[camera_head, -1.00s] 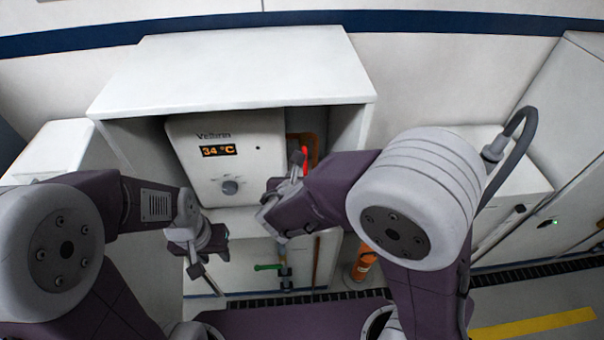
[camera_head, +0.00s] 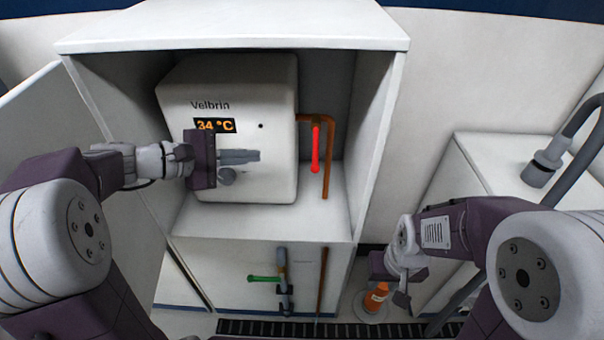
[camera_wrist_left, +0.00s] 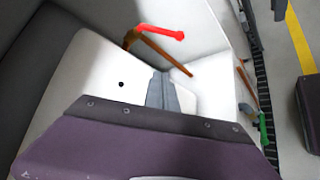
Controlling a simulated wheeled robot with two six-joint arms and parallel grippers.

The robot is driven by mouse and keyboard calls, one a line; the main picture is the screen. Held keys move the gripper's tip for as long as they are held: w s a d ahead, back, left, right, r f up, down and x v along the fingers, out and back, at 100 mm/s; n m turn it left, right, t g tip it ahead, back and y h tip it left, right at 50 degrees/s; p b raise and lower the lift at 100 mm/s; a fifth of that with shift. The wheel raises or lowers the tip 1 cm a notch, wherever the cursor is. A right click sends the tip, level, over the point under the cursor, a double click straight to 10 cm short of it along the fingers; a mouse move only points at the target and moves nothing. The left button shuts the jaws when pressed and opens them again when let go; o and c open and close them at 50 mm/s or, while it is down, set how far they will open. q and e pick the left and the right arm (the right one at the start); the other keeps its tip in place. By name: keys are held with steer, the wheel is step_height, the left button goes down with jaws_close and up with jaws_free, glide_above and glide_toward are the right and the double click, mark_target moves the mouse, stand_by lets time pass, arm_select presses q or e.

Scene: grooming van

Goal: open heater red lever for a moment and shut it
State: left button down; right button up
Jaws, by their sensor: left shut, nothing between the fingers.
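The heater (camera_head: 235,100) is a white box labelled Velbrin with a 34 °C display, inside an open white cabinet. Its red lever (camera_head: 316,150) hangs nearly straight down on a copper pipe at the heater's right side. The lever also shows at the top of the left wrist view (camera_wrist_left: 165,33). My left gripper (camera_head: 257,156) is shut and empty in front of the heater, left of the lever and apart from it. It partly covers the heater's knob (camera_head: 227,177). My right gripper (camera_head: 388,288) is low at the right, outside the cabinet; its opening is unclear.
A green-handled valve (camera_head: 264,279) sits on piping below the cabinet shelf. An orange bottle (camera_head: 375,298) stands on the floor near my right gripper. A white side unit (camera_head: 480,165) with a grey hose is at the right. The space around the lever is clear.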

mark_target(316, 150)
arm_select(q)
steer(key=w+d+f, duration=0.1)
steer(key=w+d, duration=0.1)
steer(key=d, duration=0.3)
steer(key=w+d+f, duration=0.1)
steer(key=d, duration=0.5)
steer(key=shift+w+f+b, duration=0.3)
steer(key=shift+w+b, duration=0.1)
steer(key=shift+b, duration=0.05)
